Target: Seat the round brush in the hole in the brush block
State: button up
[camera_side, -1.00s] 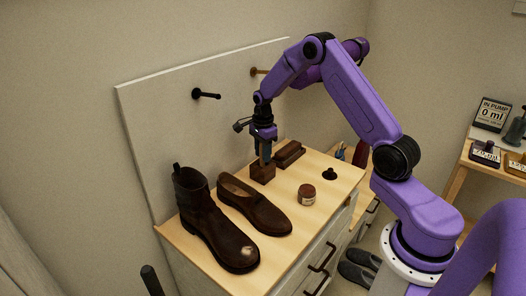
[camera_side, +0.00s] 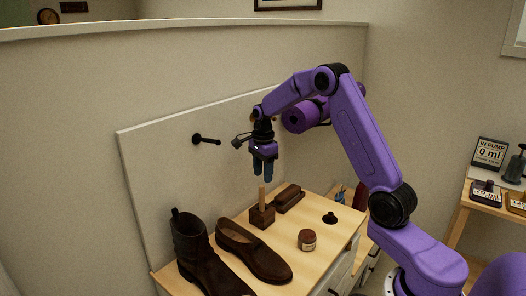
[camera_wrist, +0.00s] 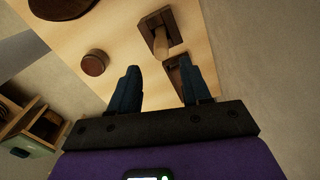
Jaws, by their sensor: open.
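The brush block (camera_side: 262,219) is a small dark brown block on the wooden cabinet top. The round brush (camera_side: 262,195) stands about upright in it, its pale wooden handle pointing up. Its lower end is hidden in the block, so I cannot tell how deep it sits. My gripper (camera_side: 262,177) is open and empty just above the handle top, fingers pointing down. In the wrist view, the handle (camera_wrist: 160,43) rises from the block (camera_wrist: 151,22) beyond my open fingertips (camera_wrist: 158,68).
A long dark brush (camera_side: 288,199) lies right of the block. A round tin (camera_side: 307,240) and a black knobbed piece (camera_side: 330,218) stand nearer the front. A boot (camera_side: 191,246) and a shoe (camera_side: 252,250) stand left. A black peg (camera_side: 206,140) juts from the back panel.

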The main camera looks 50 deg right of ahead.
notch_tip(320, 180, up, 7)
jog(key=s+a+r+n, duration=0.1)
jog(key=s+a+n, duration=0.6)
jog(key=a+n, duration=0.15)
jog(key=s+a+r+n, duration=0.1)
jog(key=s+a+n, duration=0.55)
jog(key=a, duration=0.35)
jog(key=s+f+n, duration=0.1)
jog(key=s+n, duration=0.8)
jog(key=s, duration=0.3)
jog(key=s+a+f+n, duration=0.1)
jog(key=s+f+n, duration=0.1)
jog(key=s+n, duration=0.7)
jog(key=s, duration=0.2)
jog(key=shift+s+a+n, duration=0.25)
jog(key=shift+s+n, duration=0.05)
jog(key=shift+s, duration=0.1)
